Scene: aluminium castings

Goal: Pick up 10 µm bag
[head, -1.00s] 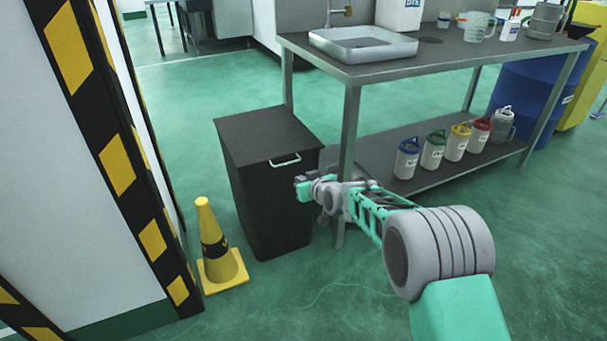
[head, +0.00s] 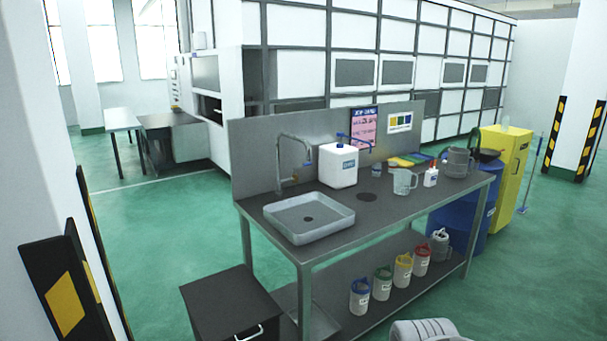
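On the lower shelf stand several pale, upright, bag-like or jug-like holders with coloured rims and loop handles: blue (head: 359,296), green (head: 382,282), yellow (head: 402,270) and red (head: 421,260). Each has a small label too small to read, so I cannot tell which is the 10 µm bag. A small chart (head: 400,122) with coloured squares is on the bench's back panel; its text is unreadable. My gripper is out of view; only a grey part of my arm shows at the bottom edge.
The steel bench (head: 385,212) carries a sink (head: 309,216), a white canister (head: 338,165), a clear jug (head: 403,181) and a grey jug (head: 457,163). A dark bin (head: 229,303) stands at its front left. A blue drum (head: 474,218) and yellow cabinet (head: 508,165) stand right.

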